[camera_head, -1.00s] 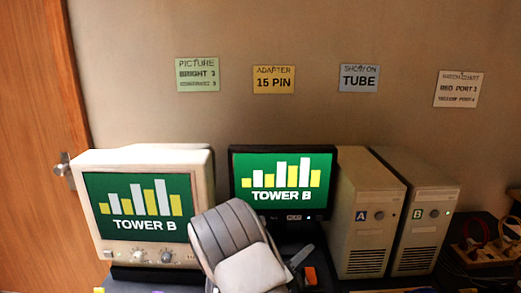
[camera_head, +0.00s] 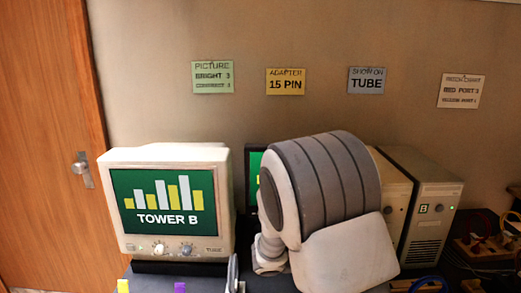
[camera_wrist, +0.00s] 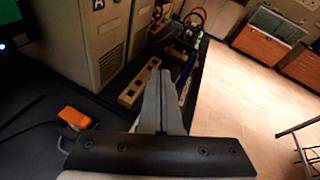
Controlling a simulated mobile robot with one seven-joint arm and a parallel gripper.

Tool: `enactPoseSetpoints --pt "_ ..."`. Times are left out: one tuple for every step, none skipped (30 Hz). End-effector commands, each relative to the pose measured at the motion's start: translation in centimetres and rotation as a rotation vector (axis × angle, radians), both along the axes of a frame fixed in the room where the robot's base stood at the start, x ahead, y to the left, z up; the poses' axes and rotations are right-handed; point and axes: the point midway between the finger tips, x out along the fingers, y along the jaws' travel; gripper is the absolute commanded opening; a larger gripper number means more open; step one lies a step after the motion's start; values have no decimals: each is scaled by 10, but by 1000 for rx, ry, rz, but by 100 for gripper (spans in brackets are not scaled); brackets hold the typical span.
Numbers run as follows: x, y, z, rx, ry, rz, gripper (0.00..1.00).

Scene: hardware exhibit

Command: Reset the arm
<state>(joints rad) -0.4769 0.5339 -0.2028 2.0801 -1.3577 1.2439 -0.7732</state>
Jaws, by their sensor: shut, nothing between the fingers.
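My arm rises large in the head view and covers most of the flat monitor (camera_head: 254,180) and tower A. In the wrist view my gripper (camera_wrist: 160,75) has its grey fingers together and empty, above the dark table near its edge. The gripper's fingertips cannot be made out in the head view. The wrist view shows tower A (camera_wrist: 97,45) to the left of the fingers. An orange block (camera_wrist: 74,118) with a cable lies on the table at lower left.
The beige tube monitor (camera_head: 170,160) shows "TOWER B" at left. Tower B (camera_head: 425,212) stands at right, beside a wooden port block (camera_head: 485,248) with cables. Wall cards hang above. Open floor (camera_wrist: 250,110) lies right of the table in the wrist view.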

Motion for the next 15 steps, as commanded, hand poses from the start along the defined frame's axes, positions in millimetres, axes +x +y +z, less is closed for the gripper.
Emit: enactPoseSetpoints --pt "-14 -7 11 73 -57 -63 0" --pt "-22 -10 15 116 -89 -100 0" --pt "-33 -14 20 174 -134 -153 0" --pt "-42 -16 23 216 -168 -192 0" --pt "-50 -17 26 259 -201 -230 0" --pt "-60 -19 30 315 -246 -280 0" --pt "-68 -19 33 355 -281 -318 0" --pt "-76 -20 36 397 -314 -356 0" --pt "-87 -19 40 452 -360 -408 0" --pt "-94 -19 42 492 -395 -447 0" --pt "-101 -18 45 531 -429 -484 0" --pt "-111 -16 49 585 -475 -533 0" --pt "-118 -15 51 624 -511 -572 0" --pt "-125 -13 54 664 -546 -609 0" --pt "-133 -10 57 716 -592 -660 0"
